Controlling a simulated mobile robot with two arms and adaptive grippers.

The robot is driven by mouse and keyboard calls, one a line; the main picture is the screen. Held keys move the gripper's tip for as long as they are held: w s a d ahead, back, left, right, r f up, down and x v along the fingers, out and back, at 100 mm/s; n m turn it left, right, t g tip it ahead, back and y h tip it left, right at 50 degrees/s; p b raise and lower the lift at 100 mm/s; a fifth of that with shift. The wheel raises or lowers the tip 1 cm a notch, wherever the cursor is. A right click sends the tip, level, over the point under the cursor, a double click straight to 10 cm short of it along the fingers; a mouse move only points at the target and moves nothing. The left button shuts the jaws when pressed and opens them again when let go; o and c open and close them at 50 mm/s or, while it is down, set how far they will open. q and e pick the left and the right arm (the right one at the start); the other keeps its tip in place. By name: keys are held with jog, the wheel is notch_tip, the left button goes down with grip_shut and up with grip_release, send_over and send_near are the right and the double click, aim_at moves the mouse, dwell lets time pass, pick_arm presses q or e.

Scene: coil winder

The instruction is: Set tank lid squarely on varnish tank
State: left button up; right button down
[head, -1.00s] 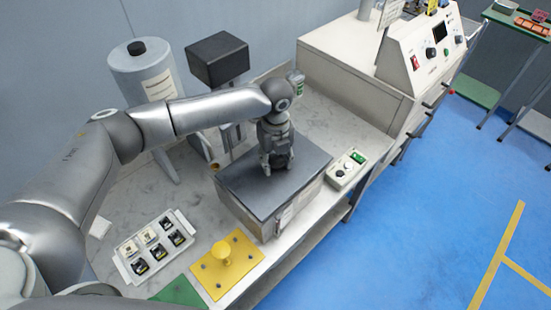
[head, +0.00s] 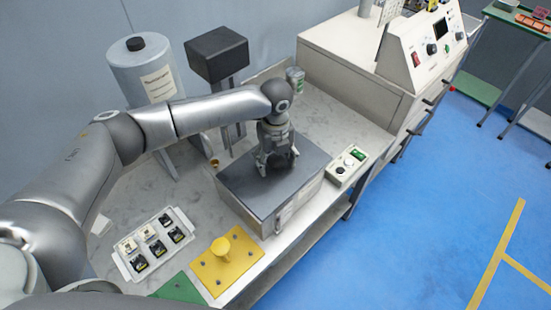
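The tank lid (head: 243,187) is a dark grey flat plate lying on top of the varnish tank (head: 306,199), a pale box with a label on its side. The lid's edges look about parallel to the tank's walls, with no clear tilt; its far edge is partly behind my arm. My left gripper (head: 278,163) points down over the middle of the lid. Its fingers are spread apart on either side of a dark shape, probably the lid's handle, which the gripper mostly hides. My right gripper is not in view.
A control box (head: 347,166) with buttons stands just right of the tank. A yellow plate with a knob (head: 220,248) and a tray of small parts (head: 128,266) lie at front left. A grey cylinder (head: 145,75) and a black-topped post (head: 217,54) stand behind.

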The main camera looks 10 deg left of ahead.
pick_arm(q)
notch_tip(320, 180, up, 12)
dwell(0.7)
dwell(0.4)
